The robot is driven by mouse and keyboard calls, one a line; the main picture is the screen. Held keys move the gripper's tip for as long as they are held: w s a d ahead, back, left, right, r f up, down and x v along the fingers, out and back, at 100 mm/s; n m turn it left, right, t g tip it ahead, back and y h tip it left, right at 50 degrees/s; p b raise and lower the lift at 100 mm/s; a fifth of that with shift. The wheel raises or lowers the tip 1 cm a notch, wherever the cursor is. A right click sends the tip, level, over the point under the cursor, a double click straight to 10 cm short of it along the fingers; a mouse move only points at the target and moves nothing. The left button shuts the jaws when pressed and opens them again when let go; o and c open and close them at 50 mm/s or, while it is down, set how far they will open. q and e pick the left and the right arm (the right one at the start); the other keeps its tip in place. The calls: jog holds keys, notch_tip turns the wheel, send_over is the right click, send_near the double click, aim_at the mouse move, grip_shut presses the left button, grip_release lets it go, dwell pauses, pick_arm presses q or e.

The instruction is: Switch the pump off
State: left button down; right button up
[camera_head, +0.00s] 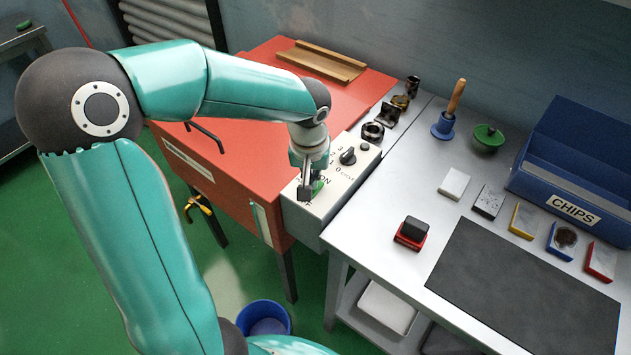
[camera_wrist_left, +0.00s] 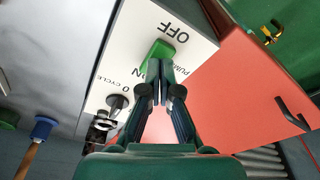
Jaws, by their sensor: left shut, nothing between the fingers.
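The pump switch is a green rocker (camera_head: 318,187) on a pale control panel (camera_head: 340,194), at the right end of the red machine. In the left wrist view the green switch (camera_wrist_left: 159,54) sits between the words OFF and ON, beside the label PUMP. My left gripper (camera_head: 305,192) is shut and empty, with its fingers over the switch and partly hiding it in the head view. In the wrist view its closed fingertips (camera_wrist_left: 161,82) are right by the ON end of the switch; I cannot tell whether they touch it. Which way the rocker is tipped is unclear. My right gripper is not in view.
A black numbered knob (camera_head: 348,156) sits on the same panel, behind the switch. The red machine (camera_head: 250,150) lies left. On the grey bench at right are a blue CHIPS bin (camera_head: 560,203), a dark mat (camera_head: 525,290) and several small blocks.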

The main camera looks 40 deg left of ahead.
pick_arm(q)
jog(key=shift+r+p, duration=1.8)
jog(key=shift+r, duration=1.15)
